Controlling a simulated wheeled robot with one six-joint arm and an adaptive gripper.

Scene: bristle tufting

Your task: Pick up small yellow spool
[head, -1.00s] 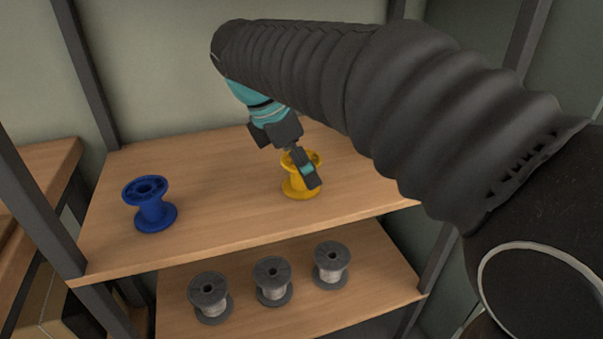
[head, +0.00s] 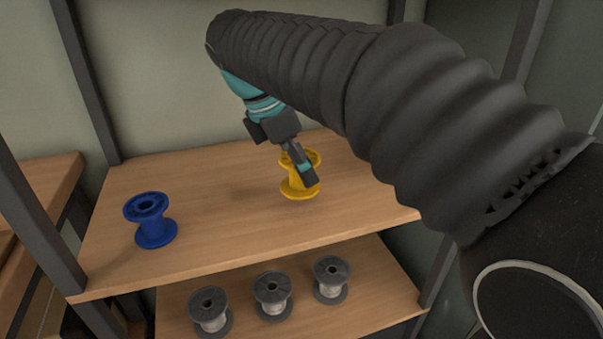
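The yellow spool (head: 298,186) is at my gripper (head: 304,170), over the right part of the upper shelf (head: 215,225). One dark finger with a teal band lies across the spool's front. The other finger is mostly hidden behind the spool. My gripper looks shut on the spool, which appears slightly raised above the shelf board. The spool is upright, with its flanges at top and bottom. My arm reaches in from the right.
A blue spool (head: 152,222) stands on the left of the upper shelf. Three grey spools (head: 211,311) stand in a row on the lower shelf (head: 385,290). Dark shelf posts (head: 85,80) flank the boards. The middle of the upper shelf is clear.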

